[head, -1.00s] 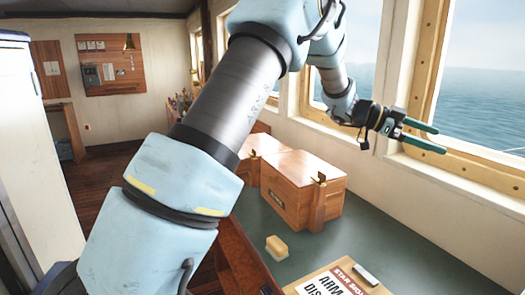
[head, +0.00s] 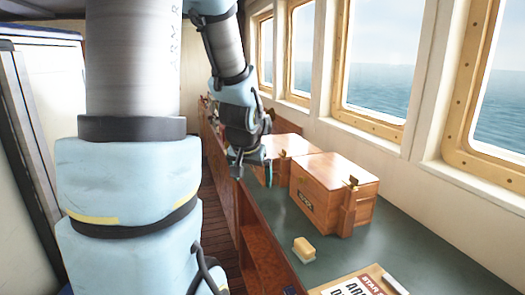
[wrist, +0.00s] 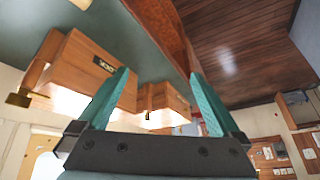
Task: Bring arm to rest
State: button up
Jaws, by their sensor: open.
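My gripper (head: 254,170) hangs in the head view beside the counter's left edge, left of the wooden boxes. In the wrist view my gripper (wrist: 160,100) shows two teal fingers spread apart with nothing between them. My arm stands upright across the left of the head view and bends down at the elbow towards the counter. No object is held.
Two wooden boxes, the near one (head: 328,192) and the far one (head: 290,147), stand on the green counter (head: 440,245). A yellow block (head: 304,249) and a sign board (head: 365,283) lie nearer. Windows (head: 385,60) line the right. Dark floor (head: 212,240) is open left of the counter.

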jog(key=s+a+f+n+g, duration=0.1)
jog(key=s+a+g, duration=0.1)
jog(key=s, duration=0.3)
jog(key=s+a+f+n+g, duration=0.1)
jog(key=s+a+f, duration=0.1)
jog(key=s, duration=0.4)
notch_tip(320, 180, down, 11)
jog(key=g+b, duration=0.1)
jog(key=b, duration=0.9)
jog(key=shift+s+y, duration=0.3)
jog(key=shift+s, duration=0.15)
jog(key=shift+r, duration=0.15)
